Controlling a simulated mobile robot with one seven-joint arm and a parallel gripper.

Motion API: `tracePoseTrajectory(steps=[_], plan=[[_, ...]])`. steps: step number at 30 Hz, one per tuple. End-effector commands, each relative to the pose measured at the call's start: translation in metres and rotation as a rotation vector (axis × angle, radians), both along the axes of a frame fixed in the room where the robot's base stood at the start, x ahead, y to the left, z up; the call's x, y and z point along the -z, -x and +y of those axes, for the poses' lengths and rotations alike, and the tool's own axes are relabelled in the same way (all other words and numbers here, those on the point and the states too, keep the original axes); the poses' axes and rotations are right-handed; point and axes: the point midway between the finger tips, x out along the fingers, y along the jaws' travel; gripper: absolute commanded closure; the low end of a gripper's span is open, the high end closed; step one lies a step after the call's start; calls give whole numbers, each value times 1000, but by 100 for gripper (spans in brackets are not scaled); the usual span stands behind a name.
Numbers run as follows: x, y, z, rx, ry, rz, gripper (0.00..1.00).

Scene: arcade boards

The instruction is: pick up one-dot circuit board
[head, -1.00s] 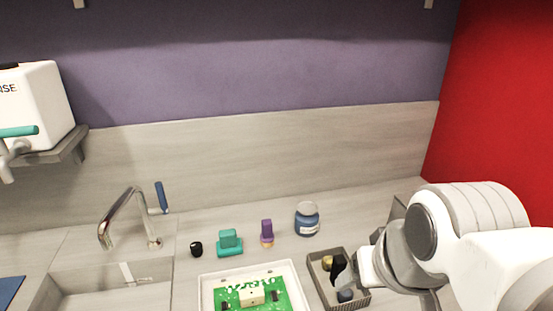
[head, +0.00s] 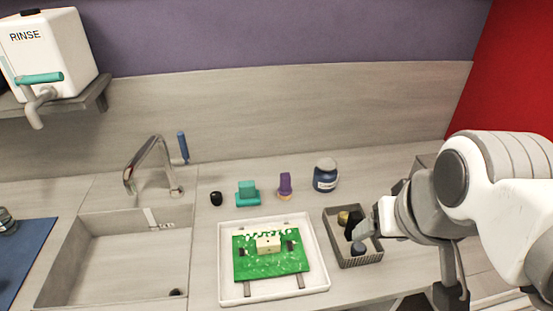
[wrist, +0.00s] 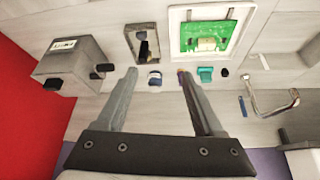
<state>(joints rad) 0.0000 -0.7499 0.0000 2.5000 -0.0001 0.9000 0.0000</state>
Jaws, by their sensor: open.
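A green circuit board (head: 252,264) lies in a white tray (head: 226,297) on the counter. It carries a pale block and dark parts, with white marks along its back edge; I cannot make out a dot count. The board also shows in the wrist view (wrist: 184,37), upper right, in its tray. My gripper (wrist: 165,74) is open and empty in the wrist view, its two fingers apart. In the head view my gripper (head: 362,217) is above the grey basket, right of the board and away from it.
A grey basket (head: 362,262) with small dark items stands right of the tray. A blue jar (head: 325,176), purple item (head: 285,184), teal block (head: 247,193) and black knob (head: 216,198) stand behind. A sink (head: 120,262) and faucet are left. A grey box (wrist: 72,62) shows in the wrist view.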

Motion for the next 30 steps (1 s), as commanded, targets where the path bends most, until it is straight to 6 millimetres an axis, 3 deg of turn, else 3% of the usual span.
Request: tracePoseTrajectory(steps=[17, 23, 30], plan=[[1, -6, 3, 27, -19, 14, 28], [5, -40, 20, 207, -123, 96, 28], [24, -96, 59, 517, -247, 221, 28]])
